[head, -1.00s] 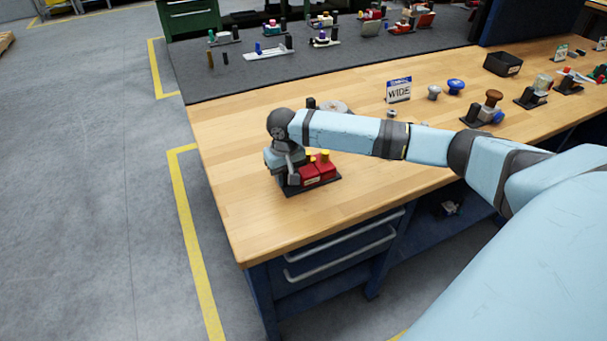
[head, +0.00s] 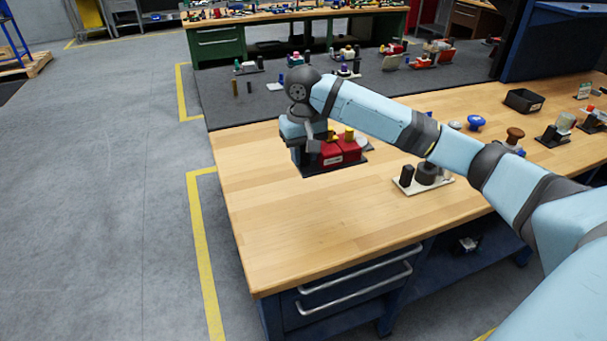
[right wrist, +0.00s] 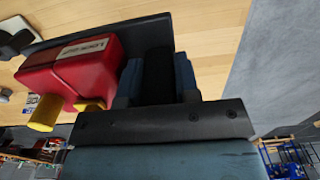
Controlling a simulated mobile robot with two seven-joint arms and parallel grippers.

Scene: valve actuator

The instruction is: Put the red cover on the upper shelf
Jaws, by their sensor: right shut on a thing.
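The red cover (head: 340,151), two red blocks with yellow knobs on a dark plate, is at the end of my right arm in the head view. My right gripper (head: 306,150) is shut on it at the plate's left end and holds it above the wooden bench top. In the right wrist view, the red cover (right wrist: 85,68) with its white label lies left of the fingers, and the fingers (right wrist: 158,75) close around a black upright part. My left gripper is not in view. I cannot identify the upper shelf.
A pale plate with dark cylinders (head: 424,179) stands on the wooden bench (head: 290,235). A black bin (head: 524,101) and small parts line its right side. A grey mat (head: 400,90) behind holds several assemblies. The bench's front left area is clear, with open floor beyond.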

